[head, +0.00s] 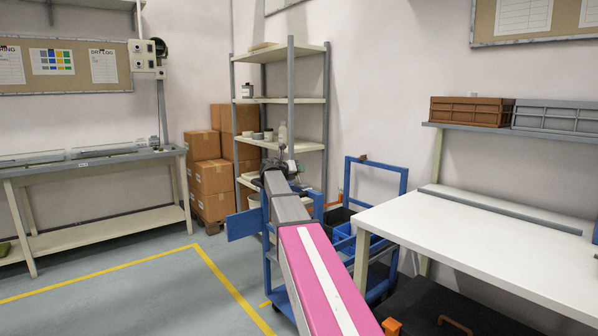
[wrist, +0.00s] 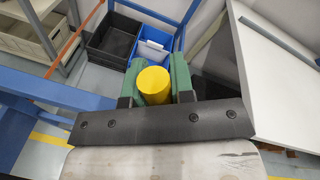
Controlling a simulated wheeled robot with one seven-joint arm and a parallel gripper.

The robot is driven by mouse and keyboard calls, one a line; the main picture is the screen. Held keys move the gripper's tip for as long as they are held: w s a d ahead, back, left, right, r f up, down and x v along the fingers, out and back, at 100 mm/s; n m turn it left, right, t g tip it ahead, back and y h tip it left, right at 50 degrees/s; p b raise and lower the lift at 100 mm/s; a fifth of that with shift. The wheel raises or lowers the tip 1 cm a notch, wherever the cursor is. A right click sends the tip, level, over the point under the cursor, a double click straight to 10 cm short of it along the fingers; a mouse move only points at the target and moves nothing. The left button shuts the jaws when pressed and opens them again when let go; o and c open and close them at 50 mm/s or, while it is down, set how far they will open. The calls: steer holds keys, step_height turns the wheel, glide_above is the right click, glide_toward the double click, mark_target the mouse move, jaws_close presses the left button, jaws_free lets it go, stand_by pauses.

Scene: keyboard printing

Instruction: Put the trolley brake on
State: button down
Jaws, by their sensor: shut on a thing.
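The blue trolley (head: 404,182) stands beyond my outstretched arm, left of the white table. Its blue frame also shows in the wrist view (wrist: 35,88). In the wrist view my gripper (wrist: 153,76) has its two green fingers shut on a yellow cylinder (wrist: 154,84), one finger on each side. I cannot tell whether this cylinder is the brake's handle; what lies below it is hidden. In the head view the arm's far end covers the fingers and the cylinder.
The white table (head: 480,245) is close on the right. Shelving (head: 291,100) and cardboard boxes (head: 212,177) stand behind. Dark and blue bins (wrist: 112,40) sit in the trolley area. A workbench (head: 90,160) is at left, with open floor (head: 130,290) before it.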

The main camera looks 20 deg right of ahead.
stand_by(0.4)
steer(key=c, duration=1)
jaws_free()
steer(key=shift+o, duration=0.2)
steer(key=v, duration=1)
steer(key=shift+s+a, duration=0.2)
steer(key=shift+a, duration=0.15)
steer(key=shift+r, duration=0.1)
